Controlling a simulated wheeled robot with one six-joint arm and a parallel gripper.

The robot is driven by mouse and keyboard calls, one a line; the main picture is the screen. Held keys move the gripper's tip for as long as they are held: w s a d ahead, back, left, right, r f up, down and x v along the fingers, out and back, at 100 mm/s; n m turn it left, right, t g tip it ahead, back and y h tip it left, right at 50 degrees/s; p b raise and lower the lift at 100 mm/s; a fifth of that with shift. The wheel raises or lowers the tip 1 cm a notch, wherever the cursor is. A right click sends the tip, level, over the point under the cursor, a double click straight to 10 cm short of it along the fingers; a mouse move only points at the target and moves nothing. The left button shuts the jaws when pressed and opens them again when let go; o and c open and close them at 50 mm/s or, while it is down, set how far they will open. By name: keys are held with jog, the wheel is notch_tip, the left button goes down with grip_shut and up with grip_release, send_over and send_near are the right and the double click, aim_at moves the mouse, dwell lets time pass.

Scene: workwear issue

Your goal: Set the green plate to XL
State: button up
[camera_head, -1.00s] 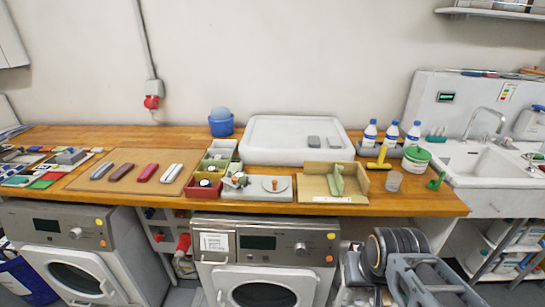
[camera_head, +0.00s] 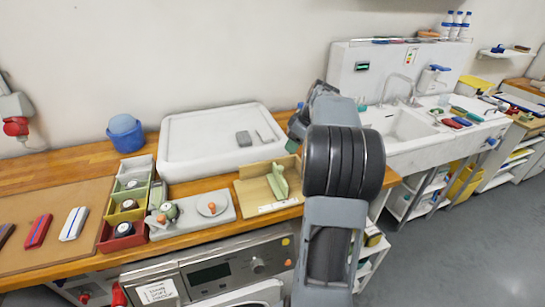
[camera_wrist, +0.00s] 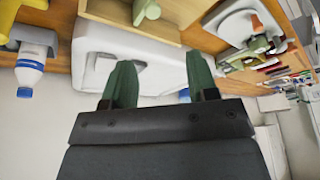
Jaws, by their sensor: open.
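The green plate (camera_head: 279,181) stands upright in a tan wooden fixture (camera_head: 247,193) on the worktop. A pale label strip (camera_head: 279,205) runs along the fixture's front edge; its markings are too small to read. The fixture also shows at the top of the wrist view (camera_wrist: 172,32), with the green plate (camera_wrist: 143,10) partly cut off by the edge. My gripper (camera_wrist: 158,82) is open and empty, with its dark green fingers over the white tray and apart from the plate. In the head view my arm hides the area right of the fixture.
The white tray (camera_head: 183,140) lies behind the fixture. A grey board with knobs (camera_head: 222,208) and several coloured bins (camera_head: 112,215) stand left of it. In the wrist view a bottle (camera_wrist: 30,70) stands at the left. The sink (camera_head: 400,125) is at the right.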

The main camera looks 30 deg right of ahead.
aim_at(280, 167)
jog(key=x, duration=0.4)
jog(key=p+x, duration=0.1)
jog(key=x, duration=0.4)
jog(key=d+p+x, duration=0.1)
jog(key=x, duration=0.3)
jog(key=shift+w+f, duration=0.3)
jog(key=shift+w, duration=0.2)
jog(key=shift+c, duration=0.2)
grip_shut()
